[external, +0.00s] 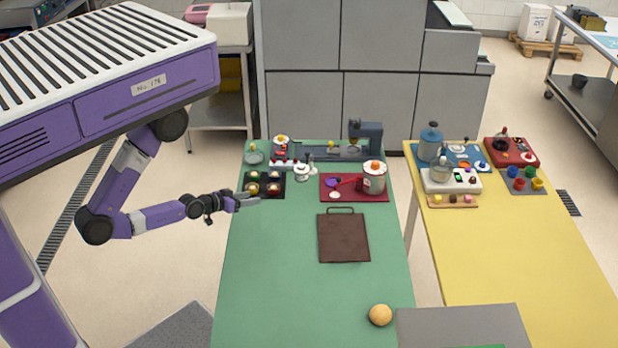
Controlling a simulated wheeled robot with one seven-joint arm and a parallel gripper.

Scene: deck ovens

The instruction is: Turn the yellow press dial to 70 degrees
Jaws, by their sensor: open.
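A blue-grey machine (366,131) that looks like the press stands at the back of the green table (290,260). A small yellow part (331,145) shows on its flat base and may be the yellow press dial. It is too small to read its angle.
A dark muffin tray (248,192), a white-handled item (302,172) and a red board (328,197) with a pot (373,180) lie between my gripper and the press. A brown board (343,240) and a dough ball (380,315) are nearer. The table's front left is clear.

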